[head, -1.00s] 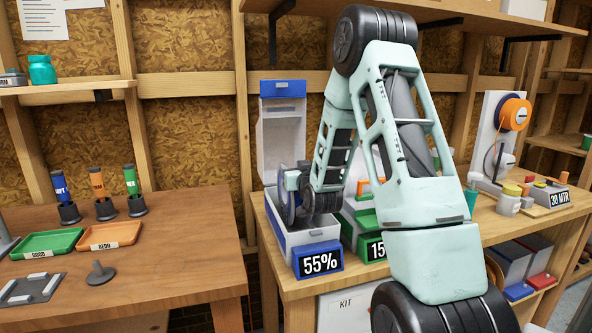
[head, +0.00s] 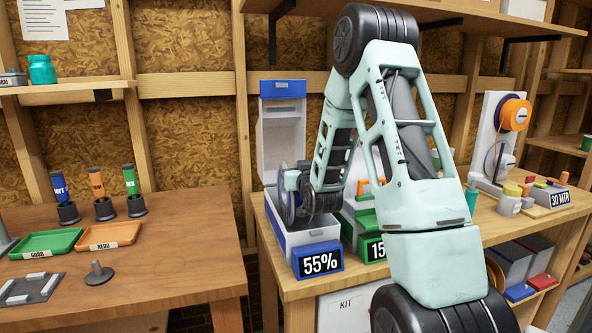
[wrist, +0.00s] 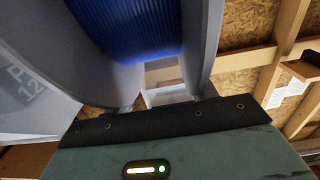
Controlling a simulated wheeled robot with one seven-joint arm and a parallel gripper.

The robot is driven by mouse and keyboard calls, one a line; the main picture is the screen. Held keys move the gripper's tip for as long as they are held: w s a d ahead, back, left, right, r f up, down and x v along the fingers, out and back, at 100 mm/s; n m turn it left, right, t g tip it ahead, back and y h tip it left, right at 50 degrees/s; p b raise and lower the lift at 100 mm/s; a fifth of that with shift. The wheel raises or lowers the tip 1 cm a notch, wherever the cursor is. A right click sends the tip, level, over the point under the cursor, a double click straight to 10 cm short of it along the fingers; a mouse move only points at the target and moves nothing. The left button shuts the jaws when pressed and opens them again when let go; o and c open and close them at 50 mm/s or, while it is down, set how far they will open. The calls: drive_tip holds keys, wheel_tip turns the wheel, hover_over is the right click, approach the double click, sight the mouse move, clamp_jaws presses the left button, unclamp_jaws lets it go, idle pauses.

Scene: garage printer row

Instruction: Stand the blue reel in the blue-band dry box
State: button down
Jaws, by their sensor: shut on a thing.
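The blue reel (head: 284,205) is held upright on edge inside the open blue-band dry box (head: 302,240), which carries a 55% label. In the wrist view, the reel's blue winding (wrist: 130,28) shows between pale grey flanges. My gripper (head: 293,187) is shut on the reel from its right side, within the box opening.
A green-band box (head: 369,246) with a partly hidden label stands close on the right, partly behind my arm. A wooden post (head: 240,110) rises behind left. The left table (head: 160,265) holds trays and several small reels or tubes, with a gap between the benches.

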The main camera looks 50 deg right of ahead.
drive_tip(key=shift+f+b, duration=0.8)
drive_tip(key=shift+b, duration=0.2)
unclamp_jaws()
drive_tip(key=shift+f, duration=0.1)
idle(0.5)
wheel_tip(320, 180, up, 10)
idle(0.5)
idle(0.9)
